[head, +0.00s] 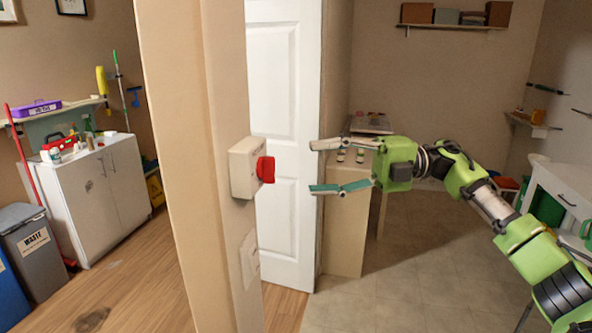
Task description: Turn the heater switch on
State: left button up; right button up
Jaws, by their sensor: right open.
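The heater switch (244,168) is a cream box with a red knob (266,169), fixed to the edge of the wall near the middle of the head view. My right gripper (318,167) is to the right of the switch, with its two fingers spread apart and pointing left toward the knob. It is open and empty, and a gap shows between its fingertips and the red knob. The knob is at a height between the two fingers in the picture. My left gripper is not in view.
A flat wall plate (249,259) sits below the switch. A white door (284,100) stands behind. A white cabinet (92,186) and a grey waste bin (33,250) are at the left. A beige cabinet (346,222) is behind my right gripper. The tiled floor is partly clear.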

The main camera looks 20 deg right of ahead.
jog(key=shift+v, duration=2.15)
